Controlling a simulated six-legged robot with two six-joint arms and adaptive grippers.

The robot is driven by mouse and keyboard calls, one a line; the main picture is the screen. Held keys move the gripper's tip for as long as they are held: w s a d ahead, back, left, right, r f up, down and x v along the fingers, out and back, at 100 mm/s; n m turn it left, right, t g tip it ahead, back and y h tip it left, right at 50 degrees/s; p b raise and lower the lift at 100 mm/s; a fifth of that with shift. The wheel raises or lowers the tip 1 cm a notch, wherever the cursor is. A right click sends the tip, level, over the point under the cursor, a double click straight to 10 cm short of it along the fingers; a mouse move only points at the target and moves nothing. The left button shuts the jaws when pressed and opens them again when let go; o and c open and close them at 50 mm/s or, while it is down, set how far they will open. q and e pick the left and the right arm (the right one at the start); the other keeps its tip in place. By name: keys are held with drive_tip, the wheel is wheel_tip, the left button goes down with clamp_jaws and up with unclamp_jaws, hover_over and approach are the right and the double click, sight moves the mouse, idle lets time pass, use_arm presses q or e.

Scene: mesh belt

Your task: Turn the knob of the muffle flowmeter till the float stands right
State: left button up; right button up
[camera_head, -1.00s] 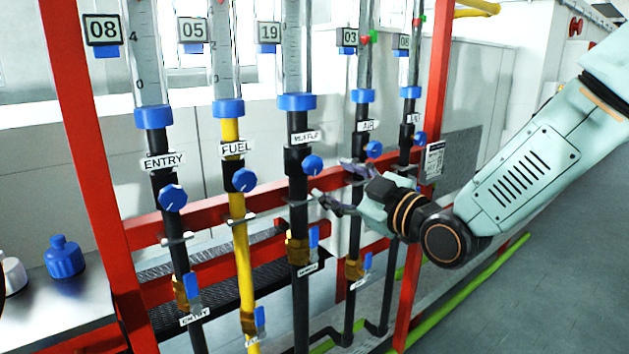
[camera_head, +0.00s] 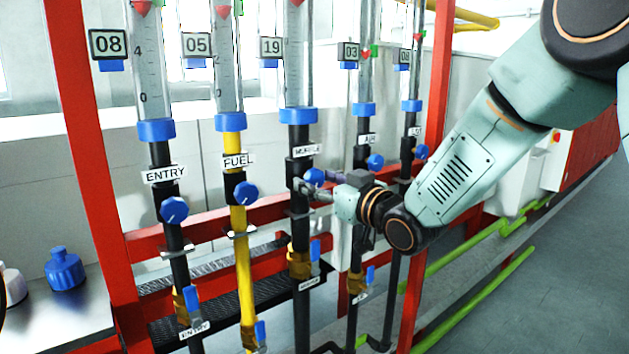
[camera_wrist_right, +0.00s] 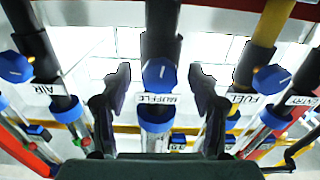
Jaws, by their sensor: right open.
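The muffle flowmeter's blue knob (camera_head: 314,177) sits on the black pipe below the white MUFFLE label (camera_head: 307,150). Its glass tube (camera_head: 296,70) rises above a blue collar, and a red float (camera_head: 297,2) is just visible at the top edge of the head view. My right gripper (camera_head: 312,187) is open at the knob. In the right wrist view the knob (camera_wrist_right: 160,74) lies between the spread fingers of my right gripper (camera_wrist_right: 160,80), with gaps on both sides. I cannot tell how deep it sits between them. My left gripper is out of view.
The fuel knob (camera_head: 245,193) and entry knob (camera_head: 173,209) are to the left, the air knob (camera_head: 375,162) close on the right. A red frame (camera_head: 95,180) surrounds the pipes. A blue bottle (camera_head: 65,269) stands on the bench at left. Floor at right is clear.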

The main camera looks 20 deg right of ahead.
drive_tip(key=shift+w+a, duration=0.25)
drive_tip(key=shift+w, duration=0.45)
drive_tip(key=c, duration=1.2)
drive_tip(key=shift+n, duration=0.8)
drive_tip(key=o, duration=1.2)
